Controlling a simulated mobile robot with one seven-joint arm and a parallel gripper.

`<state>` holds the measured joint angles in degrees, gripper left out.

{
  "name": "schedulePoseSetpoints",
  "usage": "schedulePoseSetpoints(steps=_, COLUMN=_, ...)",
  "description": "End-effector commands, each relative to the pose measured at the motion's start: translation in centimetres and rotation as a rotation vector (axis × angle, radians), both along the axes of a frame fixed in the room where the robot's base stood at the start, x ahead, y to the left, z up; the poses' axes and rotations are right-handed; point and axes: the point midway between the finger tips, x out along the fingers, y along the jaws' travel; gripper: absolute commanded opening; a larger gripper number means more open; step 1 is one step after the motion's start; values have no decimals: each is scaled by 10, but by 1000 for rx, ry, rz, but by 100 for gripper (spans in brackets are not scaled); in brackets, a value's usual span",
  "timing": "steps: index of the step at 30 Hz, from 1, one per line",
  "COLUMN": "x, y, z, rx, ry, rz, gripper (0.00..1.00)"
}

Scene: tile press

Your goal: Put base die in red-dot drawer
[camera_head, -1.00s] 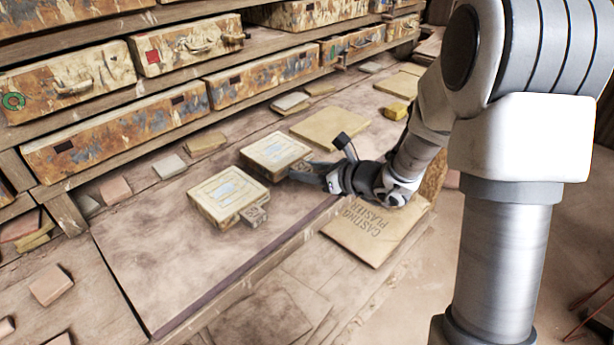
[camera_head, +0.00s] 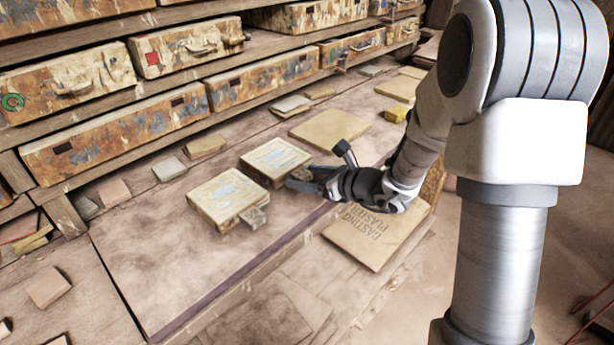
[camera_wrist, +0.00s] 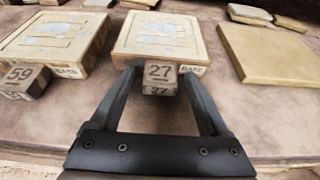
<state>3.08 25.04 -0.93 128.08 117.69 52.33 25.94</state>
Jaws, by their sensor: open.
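Two pale, square dies lie side by side on the bench. The right die (camera_head: 273,158) has a small block marked 27 (camera_wrist: 160,72) at its front and the word BASE beside it in the wrist view. The left die (camera_head: 226,196) has a block marked 59 (camera_wrist: 22,76), also with BASE beside it. My gripper (camera_head: 302,179) is open, its fingers (camera_wrist: 161,82) on either side of the 27 block; I cannot tell whether they touch it. The drawer with a red square mark (camera_head: 187,45) is shut in the upper rack row.
A drawer with a green ring (camera_head: 68,82) is left of the red-marked one. Wider drawers (camera_head: 115,135) sit below. A yellowish slab (camera_head: 330,128) lies right of the dies. A casting plaster sack (camera_head: 370,235) lies by the bench's front edge.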

Motion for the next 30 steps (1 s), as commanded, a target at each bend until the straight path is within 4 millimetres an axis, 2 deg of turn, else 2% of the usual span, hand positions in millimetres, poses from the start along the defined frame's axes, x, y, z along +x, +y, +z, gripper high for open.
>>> schedulePoseSetpoints(steps=2, x=0, y=0, z=6, rx=0, ry=0, rz=0, gripper=80)
schedulePoseSetpoints(steps=5, x=-10, y=-13, z=11, rx=-1, ry=-1, rz=-4, gripper=80)
schedulePoseSetpoints(steps=15, x=-59, y=-60, z=39, rx=0, ry=-1, rz=-4, gripper=80)
schedulePoseSetpoints(steps=21, x=-74, y=-76, z=48, rx=0, ry=-1, rz=-2, gripper=80)
schedulePoseSetpoints(steps=26, x=-86, y=-70, z=57, rx=-40, ry=-28, rz=59, gripper=80)
schedulePoseSetpoints(steps=30, x=-114, y=-46, z=74, rx=-176, ry=-116, rz=251, gripper=80)
